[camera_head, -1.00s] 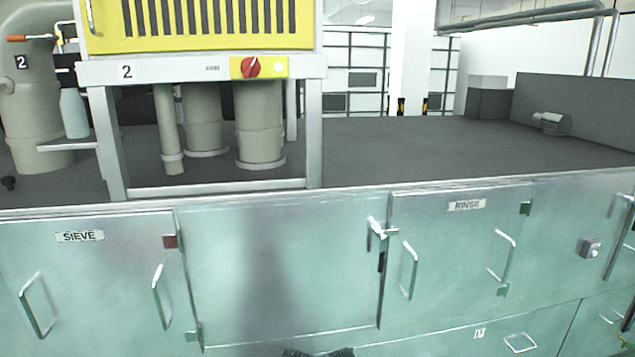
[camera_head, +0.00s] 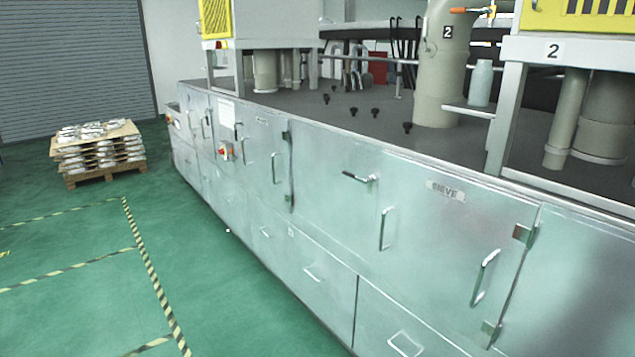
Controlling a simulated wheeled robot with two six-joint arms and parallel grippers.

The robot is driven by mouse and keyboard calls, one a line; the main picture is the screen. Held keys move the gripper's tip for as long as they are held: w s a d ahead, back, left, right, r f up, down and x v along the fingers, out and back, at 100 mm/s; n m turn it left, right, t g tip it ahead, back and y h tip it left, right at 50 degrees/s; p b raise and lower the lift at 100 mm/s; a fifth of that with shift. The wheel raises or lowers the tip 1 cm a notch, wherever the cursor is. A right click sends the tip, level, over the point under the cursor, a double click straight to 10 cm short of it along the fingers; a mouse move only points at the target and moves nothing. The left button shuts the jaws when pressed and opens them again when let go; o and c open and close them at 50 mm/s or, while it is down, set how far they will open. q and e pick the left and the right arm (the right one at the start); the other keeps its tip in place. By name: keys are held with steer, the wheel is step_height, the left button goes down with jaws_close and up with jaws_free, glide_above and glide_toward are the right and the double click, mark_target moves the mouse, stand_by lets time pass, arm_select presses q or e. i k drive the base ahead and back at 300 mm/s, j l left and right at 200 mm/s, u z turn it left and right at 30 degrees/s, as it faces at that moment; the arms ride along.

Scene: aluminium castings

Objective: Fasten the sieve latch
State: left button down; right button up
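The sieve door (camera_head: 436,240) is a pale metal panel in the cabinet front, right of centre, with a "SIEVE" label (camera_head: 446,191) near its top. It looks closed, flush with the panels beside it. It has two upright bar handles, a left one (camera_head: 386,229) and a right one (camera_head: 485,277). Hinges sit along its right edge. The sieve latch (camera_head: 360,177) is a small lever at the door's upper left edge. Its dark grip points left, roughly level, over the neighbouring panel. Neither gripper is in view.
The cabinet row runs away to the far left, with a red-knobbed switch (camera_head: 224,151) partway along. A loaded pallet (camera_head: 100,165) stands on the green floor. The floor in front of the cabinets is clear. Pipes and a bottle (camera_head: 480,84) stand on top.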

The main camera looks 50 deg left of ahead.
mark_target(374, 177)
steer(key=u, duration=1.5)
steer(key=i+j+u, duration=0.1)
steer(key=i+j, duration=1.1)
steer(key=i, duration=0.35)
steer(key=k+j+u, duration=0.05)
